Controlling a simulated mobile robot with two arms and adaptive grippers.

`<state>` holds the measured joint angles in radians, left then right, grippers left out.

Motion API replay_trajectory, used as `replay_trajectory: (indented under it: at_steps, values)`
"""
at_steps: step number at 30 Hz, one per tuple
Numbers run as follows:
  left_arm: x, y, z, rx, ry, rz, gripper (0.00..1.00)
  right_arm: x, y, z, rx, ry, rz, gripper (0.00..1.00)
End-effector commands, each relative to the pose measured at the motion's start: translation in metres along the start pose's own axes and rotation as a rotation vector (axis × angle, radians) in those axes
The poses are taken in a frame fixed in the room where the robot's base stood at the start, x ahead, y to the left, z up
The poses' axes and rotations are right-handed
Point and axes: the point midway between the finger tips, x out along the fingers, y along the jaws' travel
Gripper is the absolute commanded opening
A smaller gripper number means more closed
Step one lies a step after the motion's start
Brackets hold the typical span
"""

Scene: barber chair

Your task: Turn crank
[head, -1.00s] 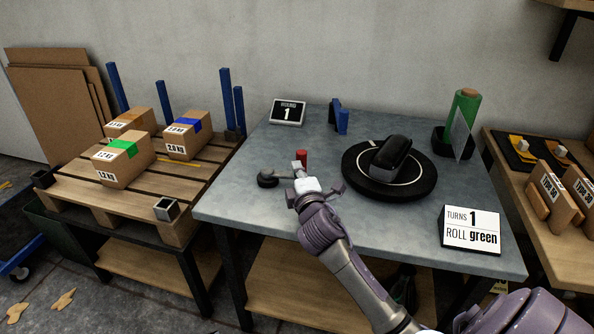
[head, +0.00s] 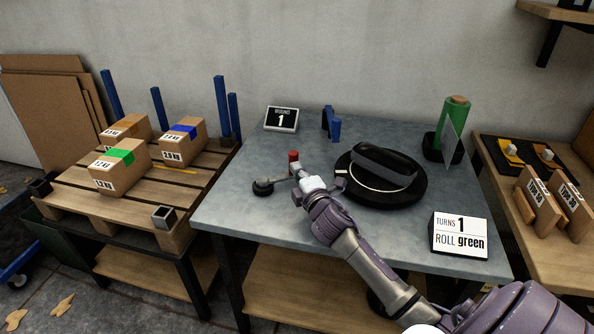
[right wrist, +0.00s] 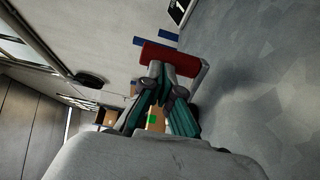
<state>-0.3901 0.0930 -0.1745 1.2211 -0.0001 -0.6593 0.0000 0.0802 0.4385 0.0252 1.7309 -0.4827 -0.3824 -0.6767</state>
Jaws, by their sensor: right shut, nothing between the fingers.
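The crank is on the left part of the grey table (head: 230,215). It has a dark round hub (head: 263,187), a grey arm and an upright red handle (head: 294,162). My right gripper (head: 300,176) is shut and empty, close beside the handle. In the right wrist view the fingertips (right wrist: 163,72) are just under the red handle (right wrist: 160,54); I cannot tell if they touch it. A dark rounded object (head: 388,160) rests on the black turntable (head: 412,193). A sign (head: 460,236) reads "TURNS 1 ROLL green". A small display (head: 281,119) shows 1. My left gripper is out of view.
A green roll (head: 455,120) stands in a black holder at the back right. A blue stand (head: 331,123) is at the table's back. Boxes lie on a pallet (head: 150,195) to the left. Another table with boxes (head: 540,205) stands at the right.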

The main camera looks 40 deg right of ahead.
Motion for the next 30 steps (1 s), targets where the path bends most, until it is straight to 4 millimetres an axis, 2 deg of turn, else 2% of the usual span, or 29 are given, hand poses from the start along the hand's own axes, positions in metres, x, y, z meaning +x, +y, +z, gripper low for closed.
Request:
replay_trajectory:
  at_steps: [5,8,15,21,25,30]
  values:
    - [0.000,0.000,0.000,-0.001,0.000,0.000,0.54,-0.005,0.000,-0.001,0.000,0.001,0.000,0.00]
    - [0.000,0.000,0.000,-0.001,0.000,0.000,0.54,-0.018,-0.001,-0.001,0.000,0.003,-0.001,0.00]
    - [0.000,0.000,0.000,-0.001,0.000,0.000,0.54,-0.070,-0.002,-0.001,0.001,0.001,-0.003,0.00]
    - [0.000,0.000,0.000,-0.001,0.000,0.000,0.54,-0.105,-0.001,0.000,0.001,0.000,-0.002,0.00]
    - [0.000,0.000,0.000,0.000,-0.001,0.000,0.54,-0.117,0.000,0.000,0.001,0.000,-0.001,0.00]
    - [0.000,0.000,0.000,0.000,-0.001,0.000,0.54,-0.121,0.000,0.000,0.000,-0.001,0.000,0.00]
